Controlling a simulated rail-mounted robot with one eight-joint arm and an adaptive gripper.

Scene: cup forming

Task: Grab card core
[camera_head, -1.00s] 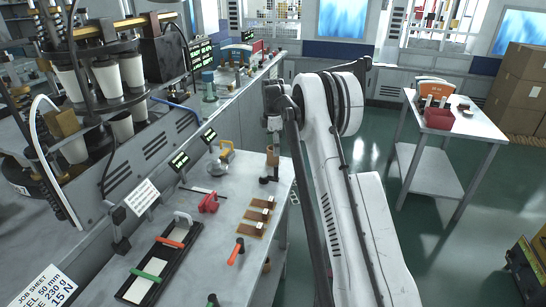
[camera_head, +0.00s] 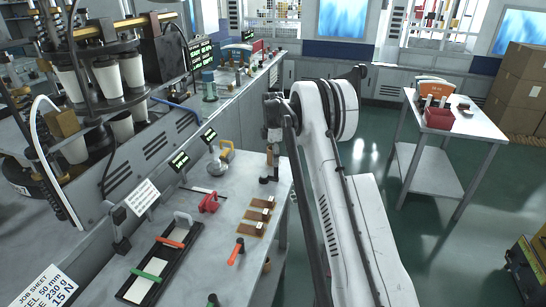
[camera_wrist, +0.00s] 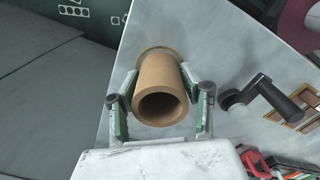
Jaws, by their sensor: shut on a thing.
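The card core, a brown hollow cardboard tube (camera_wrist: 160,78), stands upright on the pale worktop in the wrist view, with its open end facing the camera. A darker brown ring shows around its far end. My gripper (camera_wrist: 160,100) is shut on the core, with one green-padded finger on either side of it. In the head view my gripper (camera_head: 272,134) is near the worktop's right edge, and the core (camera_head: 273,157) shows small and partly hidden just below it.
A black crank handle (camera_wrist: 260,95) stands close to the core's right in the wrist view. A red tool (camera_head: 210,201), brown plates (camera_head: 262,208) and a black tray (camera_head: 137,288) lie nearer on the worktop (camera_head: 205,255). Open floor lies right of the bench.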

